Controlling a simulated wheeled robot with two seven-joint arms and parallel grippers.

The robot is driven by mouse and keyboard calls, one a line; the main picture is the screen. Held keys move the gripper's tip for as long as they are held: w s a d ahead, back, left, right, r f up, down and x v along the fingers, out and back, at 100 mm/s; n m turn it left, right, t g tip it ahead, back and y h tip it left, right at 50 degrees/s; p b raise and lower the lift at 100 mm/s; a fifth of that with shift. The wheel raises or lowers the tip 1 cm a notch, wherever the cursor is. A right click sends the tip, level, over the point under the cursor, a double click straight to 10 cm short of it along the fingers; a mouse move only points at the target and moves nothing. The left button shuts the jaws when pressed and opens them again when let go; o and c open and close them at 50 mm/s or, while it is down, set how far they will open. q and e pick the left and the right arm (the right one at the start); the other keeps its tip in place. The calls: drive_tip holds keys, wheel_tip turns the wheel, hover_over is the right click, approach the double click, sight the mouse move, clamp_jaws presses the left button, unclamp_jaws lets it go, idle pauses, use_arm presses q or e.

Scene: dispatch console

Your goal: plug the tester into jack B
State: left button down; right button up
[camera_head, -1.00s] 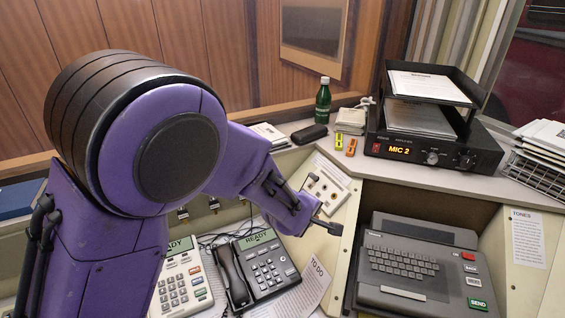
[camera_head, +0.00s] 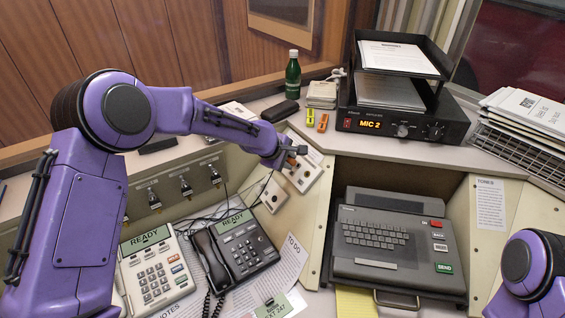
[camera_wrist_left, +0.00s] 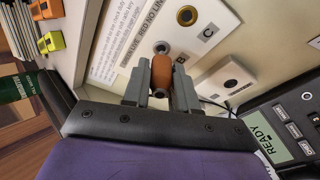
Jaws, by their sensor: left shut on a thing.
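The jack plate (camera_head: 303,177) is on the slanted console face, and my left gripper (camera_head: 296,151) is at its upper part. In the left wrist view, the gripper (camera_wrist_left: 160,88) is shut on the orange-brown tester (camera_wrist_left: 162,72). The tester points at a round metal jack (camera_wrist_left: 161,47) beside the letter B, partly hidden by the fingers. Whether its tip is inside the jack or just short of it, I cannot tell. A brass jack marked C (camera_wrist_left: 187,15) sits to the upper right. My right gripper is not in view.
A small separate plate with one dark hole (camera_wrist_left: 231,83) is close by the gripper. A black telephone (camera_head: 236,250) and a keyboard terminal (camera_head: 388,240) stand below. A green bottle (camera_head: 293,75) and small yellow and orange blocks (camera_head: 322,122) are on the ledge above.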

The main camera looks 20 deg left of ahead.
use_arm(q)
drive_tip(key=shift+f, duration=0.15)
drive_tip(key=shift+w+d, duration=0.1)
drive_tip(key=shift+d, duration=0.05)
drive_tip(key=shift+p, duration=0.45)
drive_tip(key=shift+w+f, duration=0.25)
drive_tip(key=shift+f, duration=0.05)
idle(0.9)
drive_tip(key=shift+r+p, duration=0.1)
drive_tip(key=shift+p, duration=0.55)
drive_tip(key=shift+w+d+f, duration=0.2)
drive_tip(key=shift+w+f, duration=0.05)
drive_tip(key=shift+f, duration=0.15)
idle(0.6)
drive_tip(key=shift+p, duration=0.5)
drive_tip(key=shift+f, duration=0.1)
idle(0.6)
